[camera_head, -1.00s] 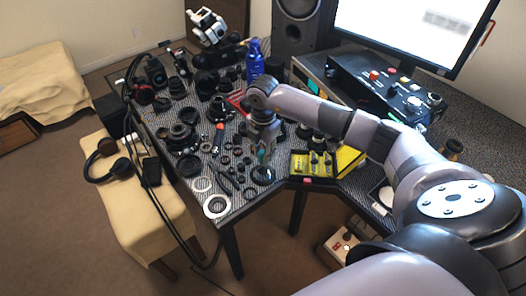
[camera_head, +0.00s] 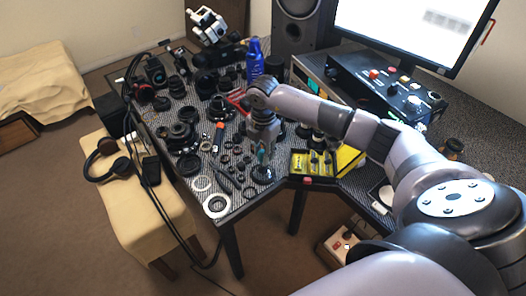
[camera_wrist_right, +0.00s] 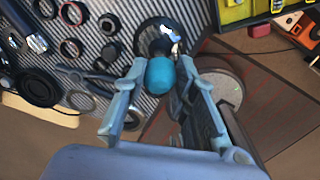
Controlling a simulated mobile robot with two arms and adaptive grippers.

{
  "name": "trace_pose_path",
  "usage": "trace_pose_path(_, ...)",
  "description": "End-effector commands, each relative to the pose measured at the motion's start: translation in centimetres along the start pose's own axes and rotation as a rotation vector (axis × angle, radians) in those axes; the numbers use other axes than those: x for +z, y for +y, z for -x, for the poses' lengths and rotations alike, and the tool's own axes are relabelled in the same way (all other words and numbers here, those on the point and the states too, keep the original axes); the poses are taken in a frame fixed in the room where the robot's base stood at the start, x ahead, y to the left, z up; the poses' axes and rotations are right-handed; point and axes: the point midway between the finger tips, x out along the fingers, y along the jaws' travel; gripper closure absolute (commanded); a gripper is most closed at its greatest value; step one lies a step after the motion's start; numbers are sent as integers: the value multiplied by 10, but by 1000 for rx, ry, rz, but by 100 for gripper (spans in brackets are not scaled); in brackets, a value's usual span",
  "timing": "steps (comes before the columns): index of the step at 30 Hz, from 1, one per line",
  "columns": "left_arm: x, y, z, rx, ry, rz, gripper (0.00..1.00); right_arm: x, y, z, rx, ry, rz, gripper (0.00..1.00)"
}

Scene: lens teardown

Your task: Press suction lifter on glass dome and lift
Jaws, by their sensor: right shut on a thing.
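My right gripper (camera_head: 262,150) hangs over the front corner of the patterned table. It is shut on the teal suction lifter (camera_wrist_right: 160,74), which stands between the fingers in the right wrist view. The glass dome (camera_wrist_right: 157,36) is dark and shiny, directly beyond the lifter's end. In the head view the dome (camera_head: 264,177) sits on the table under the gripper. The lifter's lower end meets or nearly meets the dome; I cannot tell whether they are sealed together. My left gripper is not in view.
A yellow tray (camera_head: 300,163) with small parts stands right of the gripper. Lens rings and tools (camera_wrist_right: 72,48) crowd the table to the left, including a pale ring (camera_head: 216,205) near the front edge. A blue bottle (camera_head: 254,62) stands behind. The table edge is close by.

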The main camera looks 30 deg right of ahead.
Motion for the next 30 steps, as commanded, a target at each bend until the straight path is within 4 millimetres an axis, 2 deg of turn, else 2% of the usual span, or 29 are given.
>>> trace_pose_path(16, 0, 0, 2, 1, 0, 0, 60, -1, -1, -1, -3, 1, 1, 99)
trace_pose_path(30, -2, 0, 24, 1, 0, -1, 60, 0, 0, 28, -1, 0, 1, 99)
